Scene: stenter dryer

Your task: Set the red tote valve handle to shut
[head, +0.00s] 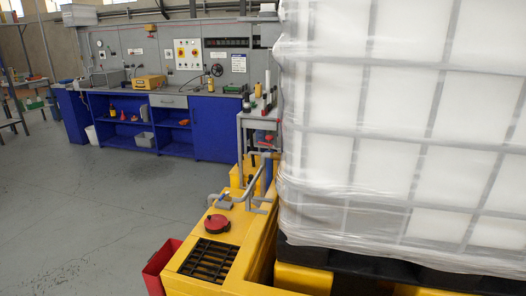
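A large white tote (400,110) in a wire cage, wrapped in clear film, fills the right side of the head view. It stands on a black pallet (400,262) over a yellow spill base (190,262). A red round part with a short lever-like tab (215,224) lies on top of the yellow base, left of the tote. It may be the red valve handle or a cap; I cannot tell, nor can I read an open or shut position. No tote valve outlet is clearly visible. Neither of my grippers is in view.
A black grate (208,260) is set in the yellow base. A red bin (160,267) stands at its left side. Grey pipes (252,185) rise behind the red part. A blue workbench (215,128) stands at the back. The grey floor (90,220) at left is clear.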

